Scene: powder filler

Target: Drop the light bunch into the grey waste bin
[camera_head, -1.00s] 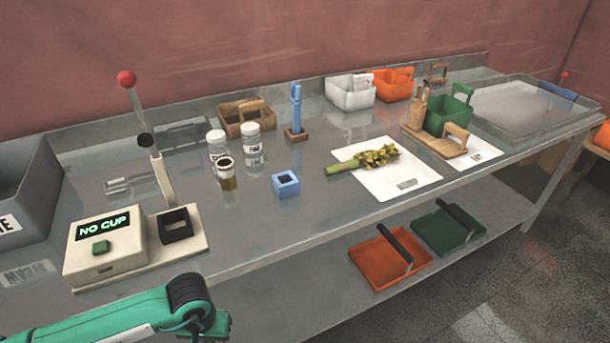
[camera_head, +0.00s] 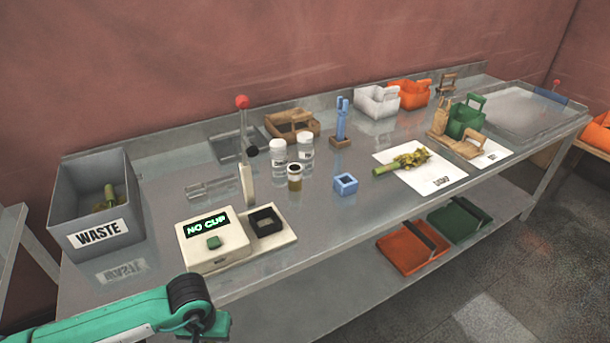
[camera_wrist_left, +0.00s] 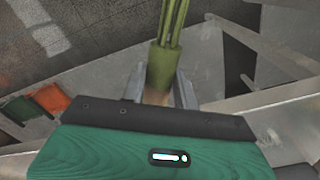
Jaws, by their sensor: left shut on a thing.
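My left gripper (camera_wrist_left: 162,90) is shut on the green stem end of a bunch (camera_wrist_left: 161,68). Its thin stalks run up out of the left wrist view, so its head is hidden. In the head view only my left arm shows, at the bottom left, not the gripper. The grey waste bin (camera_head: 66,222), marked WASTE, stands at the left end of the table. A green-stemmed bunch (camera_head: 110,194) rests inside it. Another leafy bunch (camera_head: 408,162) lies on a white sheet (camera_head: 398,181) to the right. My right gripper is not in view.
A cream press (camera_head: 212,257) with a red-knobbed lever and NO CUP display stands right of the bin. Two white jars, a small brown-filled jar (camera_head: 295,178) and a blue holder (camera_head: 345,184) are mid-table. Baskets line the back. Orange and green trays sit on the lower shelf.

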